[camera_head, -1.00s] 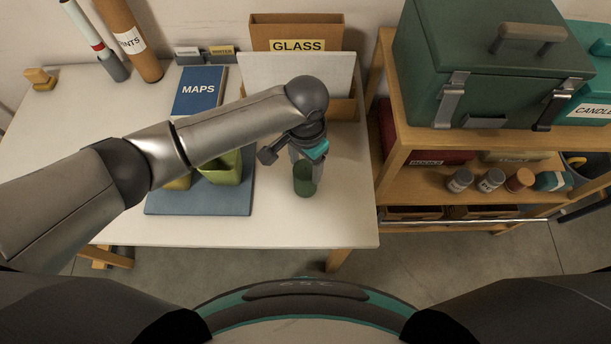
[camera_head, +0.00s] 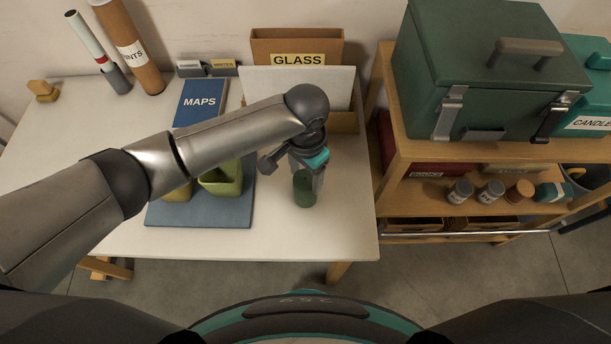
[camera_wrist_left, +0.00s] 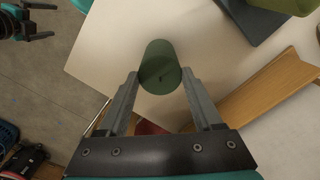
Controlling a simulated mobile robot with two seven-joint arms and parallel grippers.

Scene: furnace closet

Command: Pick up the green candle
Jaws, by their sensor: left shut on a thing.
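The green candle (camera_head: 304,189) is a short dark green cylinder at the right part of the white table, near its front edge. My left gripper (camera_head: 310,172) is over it from above, with its fingers around the candle's sides. In the left wrist view the candle (camera_wrist_left: 160,68) sits between the two fingertips of the left gripper (camera_wrist_left: 160,84), its wick end facing the camera. The gripper is shut on the candle. I cannot tell whether the candle's base touches the table.
A blue mat (camera_head: 200,219) with yellow and green containers (camera_head: 220,178) lies left of the candle. A box labelled GLASS (camera_head: 297,47) stands behind. A wooden shelf (camera_head: 420,160) with a green chest (camera_head: 490,65) is to the right. The table's front right is clear.

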